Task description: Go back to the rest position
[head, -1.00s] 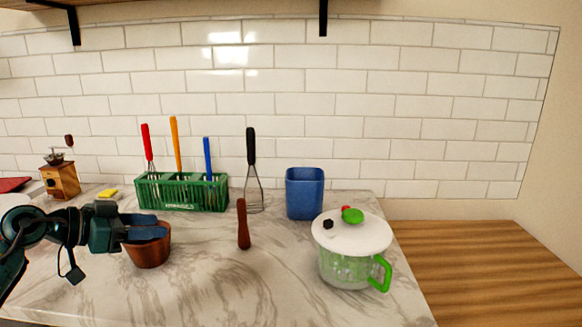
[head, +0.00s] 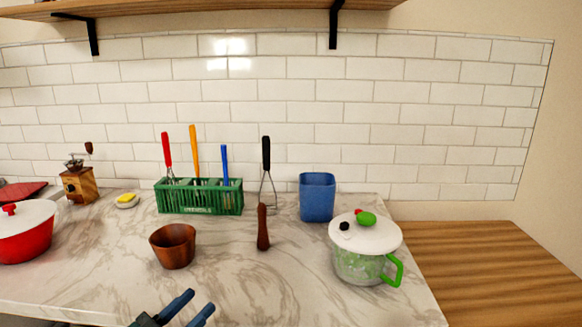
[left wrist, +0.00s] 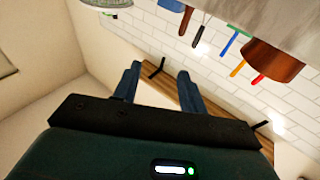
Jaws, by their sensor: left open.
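A brown wooden bowl (head: 172,247) stands on the marble counter (head: 110,270), apart from the gripper. A dark wooden pestle-like handle (head: 263,228) stands upright to its right. My right gripper is not in view.
A green utensil rack (head: 198,199), a whisk (head: 267,170) and a blue cup (head: 317,197) stand along the back. A lidded glass pot (head: 365,262) is at the right.

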